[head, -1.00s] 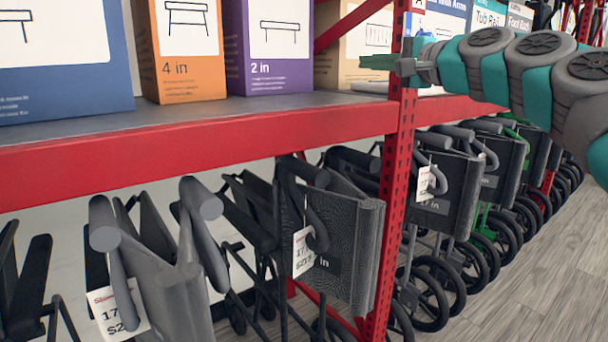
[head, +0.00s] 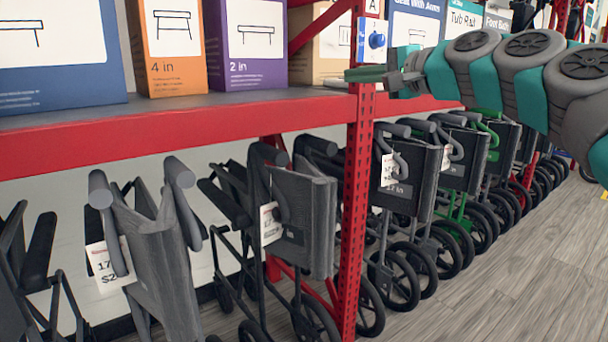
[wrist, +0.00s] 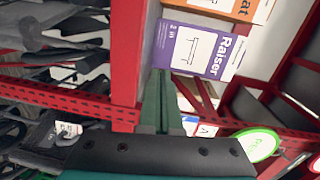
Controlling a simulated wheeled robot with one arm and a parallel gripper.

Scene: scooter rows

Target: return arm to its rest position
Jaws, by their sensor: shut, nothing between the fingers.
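My arm (head: 500,75) is grey and teal and reaches in from the right edge of the head view, stretched level to the left. My gripper (head: 362,74) is at its left end, in front of the red shelf post (head: 357,200) at about shelf height. In the wrist view the two green fingers of my gripper (wrist: 160,95) lie together with nothing between them. They point toward the red post and the purple box. I cannot tell whether the fingertips touch the post.
A red-edged shelf (head: 200,138) carries an orange box (head: 175,50), a purple box (head: 247,45) and a blue box (head: 60,55). Folded wheeled frames (head: 300,225) with price tags stand in a row below. Grey wood floor (head: 500,270) is open at the lower right.

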